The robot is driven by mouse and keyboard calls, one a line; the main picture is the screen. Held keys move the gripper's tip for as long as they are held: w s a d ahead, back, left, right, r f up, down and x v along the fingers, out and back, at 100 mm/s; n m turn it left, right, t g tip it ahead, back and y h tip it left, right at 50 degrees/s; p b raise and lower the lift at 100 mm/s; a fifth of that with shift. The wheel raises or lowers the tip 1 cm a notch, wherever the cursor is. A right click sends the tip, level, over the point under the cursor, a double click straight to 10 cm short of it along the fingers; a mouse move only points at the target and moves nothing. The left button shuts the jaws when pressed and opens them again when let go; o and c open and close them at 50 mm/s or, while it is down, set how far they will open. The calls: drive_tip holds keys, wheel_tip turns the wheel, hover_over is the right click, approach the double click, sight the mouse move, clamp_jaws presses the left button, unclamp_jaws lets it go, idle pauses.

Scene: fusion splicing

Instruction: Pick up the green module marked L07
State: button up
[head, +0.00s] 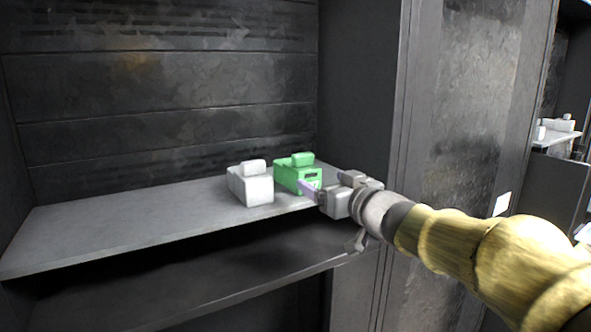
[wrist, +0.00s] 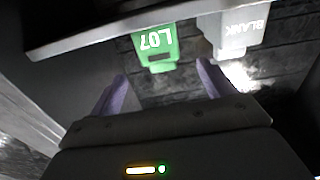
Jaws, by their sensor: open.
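The green module (head: 297,174) stands on the upper grey shelf, near its right end. In the wrist view the green module (wrist: 155,46) shows the marking L07, upside down in the picture, ahead of the jaws. My gripper (head: 308,190) is just in front of the module's lower right part in the head view. In the wrist view my gripper (wrist: 160,85) has its two purple fingers spread wide, with nothing between them. The fingertips appear short of the module; the exact gap cannot be told.
A white module (head: 251,184) stands close to the left of the green one; in the wrist view this white module (wrist: 240,30) reads BLANK. The shelf (head: 120,226) is bare further left. A cabinet side wall (head: 360,90) is close on the right. A lower shelf (head: 200,285) lies below.

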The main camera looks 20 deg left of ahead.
sight(310, 173)
drive_tip(key=p+x, duration=0.2)
drive_tip(key=x, duration=0.3)
drive_tip(key=shift+w+a+r, duration=0.15)
drive_tip(key=shift+a, duration=0.05)
drive_tip(key=shift+w+a, duration=0.3)
drive_tip(key=shift+a, duration=0.05)
drive_tip(key=shift+d, duration=0.1)
drive_tip(key=shift+w+a+p, duration=0.25)
drive_tip(key=shift+a+p, duration=0.1)
drive_tip(key=shift+p, duration=0.25)
drive_tip(key=p+x, duration=0.3)
drive_tip(key=x, duration=0.1)
drive_tip(key=shift+r, duration=0.1)
drive_tip(key=shift+w+a, duration=0.1)
drive_tip(key=shift+w, duration=0.15)
drive_tip(key=shift+s, duration=0.1)
